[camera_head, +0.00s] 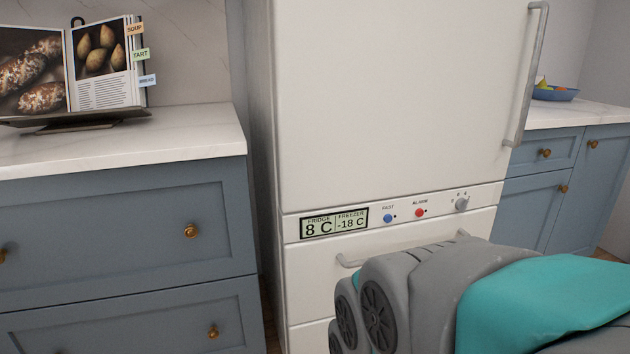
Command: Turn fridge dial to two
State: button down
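The fridge (400,90) is tall and white and stands in the middle of the view. Its control strip runs across below the upper door. The fridge dial (462,203) is a small grey knob at the right end of this strip; its marks are too small to read. A display (334,222) at the left of the strip reads fridge 8 C and freezer -18 C. A blue FAST button (388,218) and a red ALARM button (420,212) lie between display and dial. My grey and teal arm fills the lower right, below the dial. My gripper is not visible.
A blue-grey cabinet (110,225) with a marble top stands left, bearing an open cookbook (102,60) on a stand. A long handle (527,80) juts from the upper door. A lower handle (350,262) is partly behind my arm. A fruit bowl (553,94) sits on the right counter.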

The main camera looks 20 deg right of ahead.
aim_at(462, 203)
jog(key=z, duration=1.3)
